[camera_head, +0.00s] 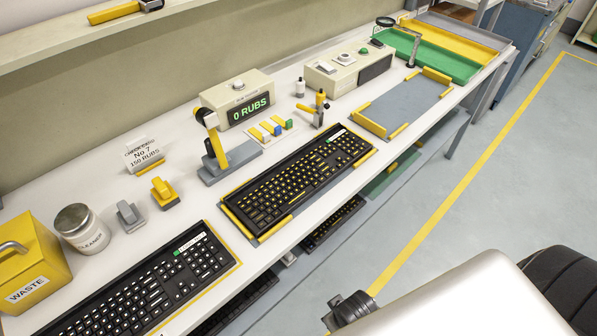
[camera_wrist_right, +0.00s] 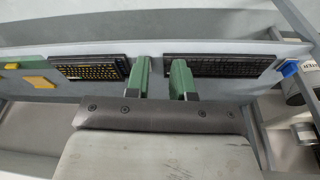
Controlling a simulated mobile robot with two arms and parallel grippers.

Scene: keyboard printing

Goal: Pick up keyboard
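In the head view a black keyboard with yellow key markings (camera_head: 305,178) lies in a yellow-edged holder on the bench. Another black keyboard with white markings (camera_head: 150,285) lies nearer, at lower left. On a lower level, a yellow-marked keyboard (camera_head: 333,222) and a darker keyboard (camera_head: 238,303) show partly under the bench edge. In the right wrist view, a yellow-marked keyboard (camera_wrist_right: 88,68) and a darker one (camera_wrist_right: 220,66) lie beyond my right gripper (camera_wrist_right: 161,62). Its green fingers are apart with nothing between them. My left gripper is not in view.
The bench holds a "0 RUBS" box (camera_head: 237,98), a cleaner jar (camera_head: 82,228), a yellow waste bin (camera_head: 32,262), an empty grey yellow-cornered holder (camera_head: 400,105) and coloured trays (camera_head: 440,62). Open floor lies right of the bench. A can (camera_wrist_right: 299,90) stands at right in the wrist view.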

